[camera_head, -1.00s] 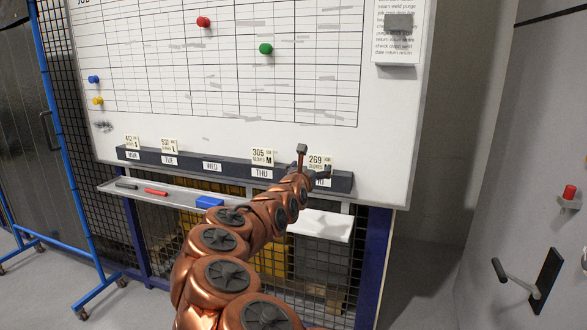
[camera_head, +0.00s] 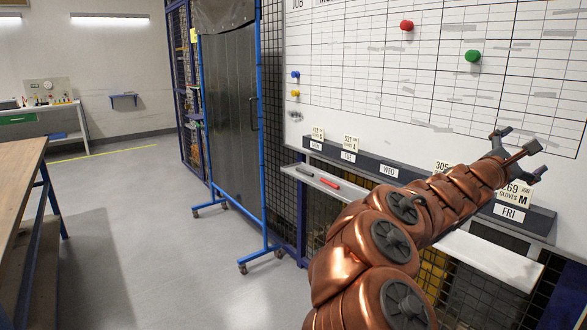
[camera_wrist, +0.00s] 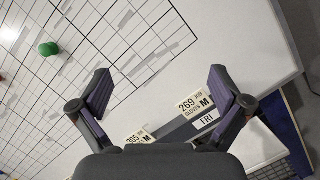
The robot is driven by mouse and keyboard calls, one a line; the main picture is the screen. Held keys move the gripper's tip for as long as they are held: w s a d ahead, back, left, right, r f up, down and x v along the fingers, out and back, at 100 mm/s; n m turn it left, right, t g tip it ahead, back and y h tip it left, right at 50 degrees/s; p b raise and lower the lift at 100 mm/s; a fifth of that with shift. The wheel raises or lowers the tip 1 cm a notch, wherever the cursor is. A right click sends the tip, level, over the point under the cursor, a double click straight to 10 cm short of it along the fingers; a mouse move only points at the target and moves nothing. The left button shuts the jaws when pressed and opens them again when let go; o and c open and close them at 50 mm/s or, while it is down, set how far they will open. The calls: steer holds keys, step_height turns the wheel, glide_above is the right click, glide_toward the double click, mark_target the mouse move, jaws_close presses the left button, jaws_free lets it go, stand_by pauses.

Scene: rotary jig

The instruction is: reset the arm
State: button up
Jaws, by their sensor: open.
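My copper-coloured arm reaches out from the lower right of the head view toward the whiteboard. My gripper (camera_head: 518,148) is open and empty, in front of the board's lower right part. In the wrist view my gripper (camera_wrist: 165,95) has its two fingers spread wide, with the whiteboard (camera_wrist: 215,35) behind them. A "269 gloves M" card (camera_wrist: 193,104) stands above the FRI label between the fingers, nearer the right one. In the head view this card (camera_head: 517,192) is partly hidden by my arm. No contact between the fingers and anything shows.
A dark day-label rail (camera_head: 365,165) and a pen tray (camera_head: 297,172) with a red marker (camera_head: 330,182) run below the board. A blue-framed wheeled screen (camera_head: 232,120) stands left of the board. A wooden workbench (camera_head: 15,165) is at far left. Open floor (camera_head: 165,220) lies between.

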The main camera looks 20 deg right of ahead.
steer(key=s+a+f+m+g+y, duration=0.2)
steer(key=s+a+m+g, duration=0.15)
steer(key=s+m, duration=0.25)
steer(key=s+a+f+m+g+y, duration=0.1)
steer(key=s+a+f+m+g, duration=0.15)
steer(key=s+a+m, duration=0.35)
steer(key=s+a+f+m+y, duration=0.1)
steer(key=s+a+f+y, duration=0.1)
steer(key=a+f+y, duration=0.4)
steer(key=s+a+f+t+y, duration=0.1)
steer(key=s+a+f+y, duration=0.15)
steer(key=a+f, duration=0.7)
steer(key=s+a+f+m+y, duration=0.15)
steer(key=a+f+y, duration=0.25)
steer(key=a+f, duration=0.4)
steer(key=s+a+f+n+g+y, duration=0.1)
steer(key=s+a+f+y, duration=0.15)
steer(key=a, duration=0.45)
steer(key=s+a+f+n+y, duration=0.1)
steer(key=s+a+f+y, duration=0.2)
steer(key=a, duration=0.5)
steer(key=s+a+p+v, duration=0.1)
steer(key=s+p+v, duration=0.1)
steer(key=p+v, duration=1)
steer(key=shift+s+a+r+t+h, duration=0.3)
steer(key=shift+s+r+h, duration=0.1)
steer(key=shift+s+r, duration=0.3)
